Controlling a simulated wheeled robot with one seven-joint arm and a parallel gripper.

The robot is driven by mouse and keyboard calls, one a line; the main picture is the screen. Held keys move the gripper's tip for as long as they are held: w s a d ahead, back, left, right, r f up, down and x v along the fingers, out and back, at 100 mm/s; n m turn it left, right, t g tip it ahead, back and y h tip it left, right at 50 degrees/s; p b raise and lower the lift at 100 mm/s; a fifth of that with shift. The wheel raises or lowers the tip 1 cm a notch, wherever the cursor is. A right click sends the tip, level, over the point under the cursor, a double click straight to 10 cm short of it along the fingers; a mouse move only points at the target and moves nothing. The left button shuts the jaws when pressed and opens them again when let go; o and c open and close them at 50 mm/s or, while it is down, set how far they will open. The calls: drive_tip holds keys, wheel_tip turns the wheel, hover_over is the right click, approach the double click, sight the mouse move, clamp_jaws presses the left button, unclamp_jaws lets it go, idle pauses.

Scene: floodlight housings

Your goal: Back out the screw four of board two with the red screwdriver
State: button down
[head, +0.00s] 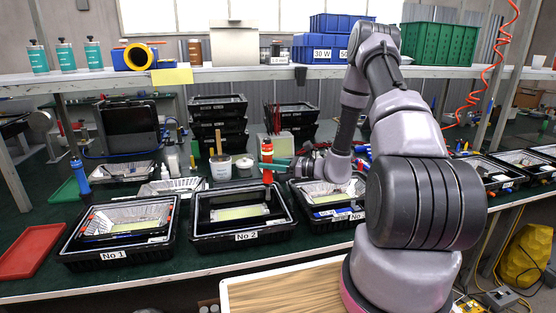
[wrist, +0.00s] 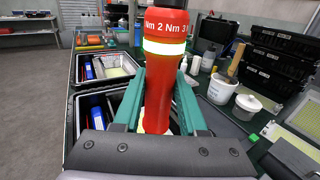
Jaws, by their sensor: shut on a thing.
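My gripper (head: 270,166) has teal fingers closed around the red screwdriver (head: 267,152). The screwdriver is upright, over the far right part of the housing marked No 2 (head: 245,237). In the wrist view the red screwdriver (wrist: 166,85) stands between the fingers of my gripper (wrist: 160,95), with torque marks and a pale band near its top. Board two (head: 240,212) is a pale green-yellow panel inside the black No 2 housing. Its screws are too small to tell apart. The screwdriver's tip cannot be made out, so I cannot tell whether it touches anything.
The No 1 housing (head: 115,255) stands left, and another housing (head: 335,213) stands right, partly behind my arm. A white pot with a brush (head: 221,167) and a lidded jar (head: 245,168) stand behind. A blue screwdriver (head: 79,178) stands far left. A shelf (head: 200,78) runs above.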

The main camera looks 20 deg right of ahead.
sight(270, 186)
drive_tip(key=shift+d, duration=0.15)
drive_tip(key=shift+f, duration=4.55)
